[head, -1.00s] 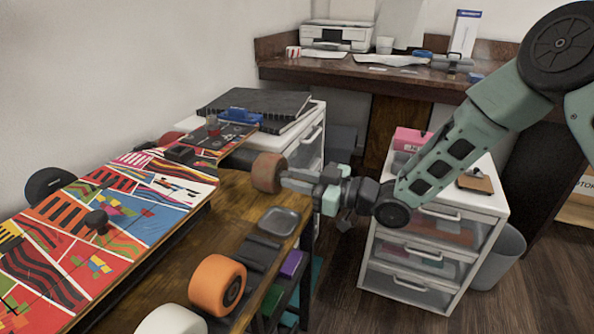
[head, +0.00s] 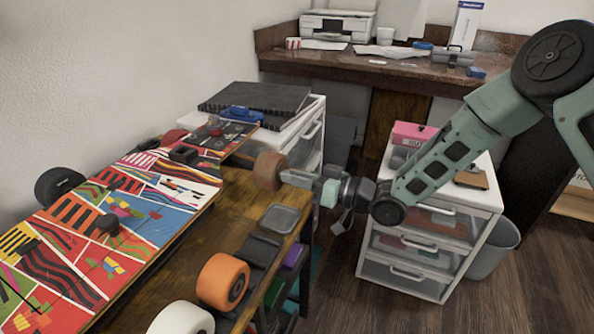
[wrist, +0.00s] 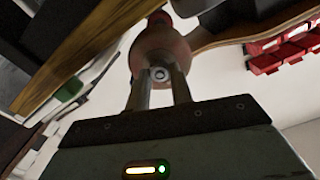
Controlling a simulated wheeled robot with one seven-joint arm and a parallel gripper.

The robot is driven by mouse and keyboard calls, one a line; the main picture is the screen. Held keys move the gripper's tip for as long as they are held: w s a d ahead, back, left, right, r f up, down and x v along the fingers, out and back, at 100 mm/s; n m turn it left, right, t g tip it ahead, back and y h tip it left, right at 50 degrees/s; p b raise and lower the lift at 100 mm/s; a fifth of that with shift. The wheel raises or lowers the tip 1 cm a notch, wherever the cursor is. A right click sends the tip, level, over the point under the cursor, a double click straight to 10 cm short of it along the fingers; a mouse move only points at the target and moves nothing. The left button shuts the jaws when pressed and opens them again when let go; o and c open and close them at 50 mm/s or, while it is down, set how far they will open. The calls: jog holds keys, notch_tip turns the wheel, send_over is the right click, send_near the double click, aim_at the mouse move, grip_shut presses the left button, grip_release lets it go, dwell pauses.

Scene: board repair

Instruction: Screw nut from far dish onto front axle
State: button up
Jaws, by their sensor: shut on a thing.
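The skateboard (head: 150,222) rests on the wooden bench with its bright graphic facing up. A reddish-brown wheel (head: 270,171) sits at its far end, and it also shows in the wrist view (wrist: 158,50). My gripper (head: 284,177) is at the outer face of this wheel. In the wrist view its two fingers (wrist: 161,84) are shut on a small round metal nut (wrist: 160,74) at the wheel's centre. The axle is hidden behind it, so I cannot tell how far the nut is on. A grey square dish (head: 281,218) on the bench looks empty.
An orange wheel (head: 222,281) and a white wheel (head: 181,319) are nearer along the bench edge. A white drawer unit (head: 405,285) stands under my arm, with a pink box (head: 412,134) on top. Red bins (wrist: 268,60) show in the wrist view.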

jog(key=shift+d+f+m, duration=0.1)
jog(key=shift+m, duration=0.9)
jog(key=shift+m+p, duration=0.8)
jog(key=shift+p, duration=0.05)
jog(key=m+p, duration=0.1)
jog(key=m, duration=0.1)
jog(key=shift+m, duration=1.1)
